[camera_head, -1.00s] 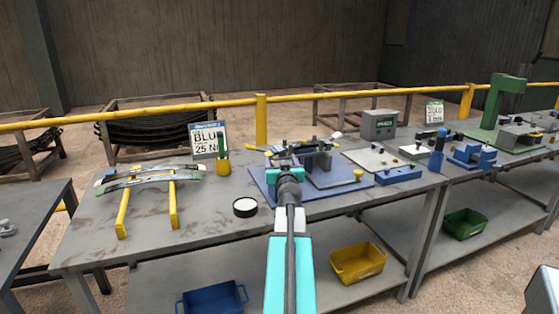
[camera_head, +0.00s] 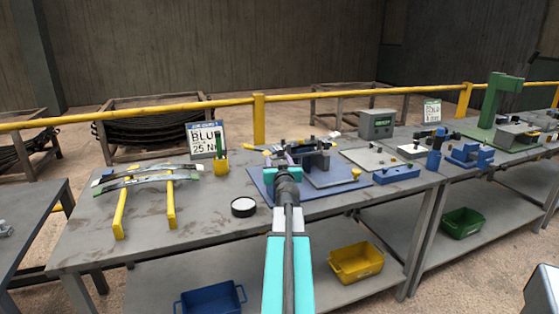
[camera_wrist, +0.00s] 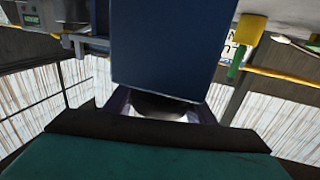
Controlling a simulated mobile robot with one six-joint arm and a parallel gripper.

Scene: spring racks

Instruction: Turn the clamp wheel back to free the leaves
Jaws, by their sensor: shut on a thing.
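My gripper (camera_head: 282,172) is at the near left of the clamp fixture on its blue base plate (camera_head: 330,190). In the wrist view, its dark fingers (camera_wrist: 162,112) are closed about a rounded dark-grey piece (camera_wrist: 160,104), apparently the clamp wheel; most of it is hidden. The wheel is hidden behind my gripper in the head view. The fixture's dark upper parts (camera_head: 316,146) stand just beyond my gripper; I cannot make out individual leaves in it.
Curved grey leaves (camera_head: 145,179) rest on yellow stands (camera_head: 170,205) at left. A round black-rimmed tin (camera_head: 243,207) sits left of the plate. Blue blocks (camera_head: 396,175) lie to the right.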

